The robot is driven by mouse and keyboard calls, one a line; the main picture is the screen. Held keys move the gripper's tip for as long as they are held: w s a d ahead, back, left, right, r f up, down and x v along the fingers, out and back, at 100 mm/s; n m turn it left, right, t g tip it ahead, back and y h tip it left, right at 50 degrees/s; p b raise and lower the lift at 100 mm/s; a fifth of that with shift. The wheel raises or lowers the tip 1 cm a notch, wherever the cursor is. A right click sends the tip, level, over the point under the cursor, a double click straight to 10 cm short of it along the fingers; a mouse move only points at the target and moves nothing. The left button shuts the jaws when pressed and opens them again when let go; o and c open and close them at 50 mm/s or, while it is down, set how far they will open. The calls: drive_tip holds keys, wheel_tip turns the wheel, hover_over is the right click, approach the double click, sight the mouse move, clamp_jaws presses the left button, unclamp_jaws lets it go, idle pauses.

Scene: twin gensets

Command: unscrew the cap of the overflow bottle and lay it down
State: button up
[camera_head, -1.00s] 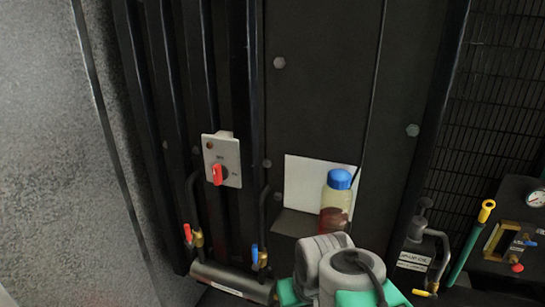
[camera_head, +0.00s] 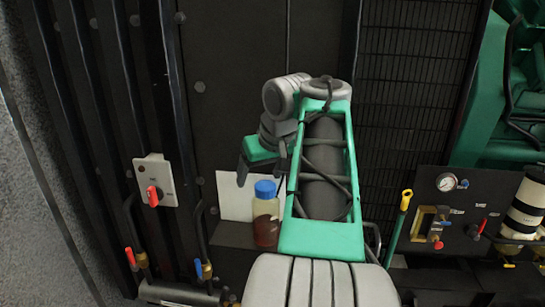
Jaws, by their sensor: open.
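The overflow bottle (camera_head: 266,228) stands upright on a small shelf, in front of a white plate. It is see-through, with dark red-brown liquid in its lower part. Its blue cap (camera_head: 265,189) sits on top. My gripper (camera_head: 241,176) is above and to the left of the bottle, in front of the dark panel, with its jaws pointing down. It is open, with nothing seen between the jaws, and is apart from the cap. My arm stands just right of the bottle and covers what is behind it there.
A grey switch box with a red knob (camera_head: 153,193) is on the left. Below are valves with a red handle (camera_head: 130,257) and a blue handle (camera_head: 198,268). A yellow-topped lever (camera_head: 405,200) and a gauge panel (camera_head: 446,182) are on the right. The bare shelf (camera_head: 231,234) shows left of the bottle.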

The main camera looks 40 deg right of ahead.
sight(266, 185)
drive_tip(key=shift+h, duration=0.3)
drive_tip(key=d+f, duration=0.1)
drive_tip(key=w+d+f+b, duration=0.1)
drive_tip(key=f, duration=0.1)
drive_tip(key=w+d+f+b, duration=0.1)
drive_tip(key=d+f, duration=0.1)
drive_tip(key=shift+w, duration=0.15)
